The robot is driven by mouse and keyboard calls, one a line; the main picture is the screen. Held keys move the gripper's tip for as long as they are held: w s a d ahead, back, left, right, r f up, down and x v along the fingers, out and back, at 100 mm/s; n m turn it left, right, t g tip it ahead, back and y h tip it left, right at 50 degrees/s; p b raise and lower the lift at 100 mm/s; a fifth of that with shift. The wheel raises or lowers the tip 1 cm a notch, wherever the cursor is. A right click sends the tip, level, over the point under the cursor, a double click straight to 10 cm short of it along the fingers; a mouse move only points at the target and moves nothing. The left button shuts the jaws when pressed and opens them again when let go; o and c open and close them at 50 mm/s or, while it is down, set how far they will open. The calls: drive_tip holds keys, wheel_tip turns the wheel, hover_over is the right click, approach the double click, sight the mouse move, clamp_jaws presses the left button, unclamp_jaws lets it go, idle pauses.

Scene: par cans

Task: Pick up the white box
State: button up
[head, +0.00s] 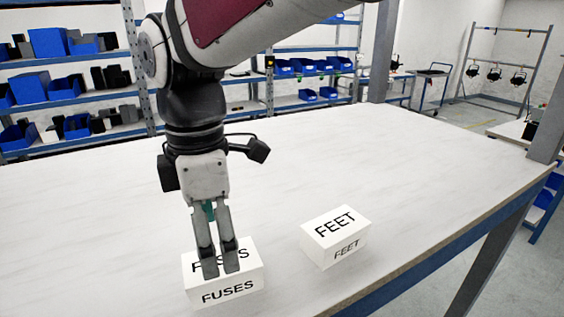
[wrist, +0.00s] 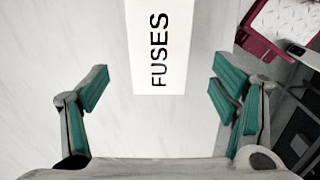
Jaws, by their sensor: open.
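A white box lettered FUSES (head: 230,291) stands on the white table near its front edge. In the wrist view its lettered top (wrist: 159,45) lies at the upper middle, between and ahead of the fingers. My gripper (head: 220,268) points down over this box in the head view and hides part of its top lettering. In the wrist view the fingers (wrist: 160,92) are wide apart with nothing between their tips. I cannot tell the exact height of the tips above the box. A second white box, lettered FEET (head: 336,238), stands to the right, apart from the gripper.
The white table (head: 430,150) is bare behind and around the boxes. Its blue-edged front side runs down the right. Shelves with blue bins (head: 48,42) stand behind it. In the wrist view a dark red object (wrist: 262,35) shows beyond the table edge at upper right.

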sight(221, 260)
drive_tip(key=shift+w+d+f+p, duration=0.1)
drive_tip(key=shift+f+p, duration=0.2)
drive_tip(key=shift+f, duration=1.15)
drive_tip(key=shift+w+d+f+p, duration=0.1)
drive_tip(key=shift+f+p, duration=0.2)
drive_tip(key=shift+f, duration=1.15)
drive_tip(key=c, duration=1.3)
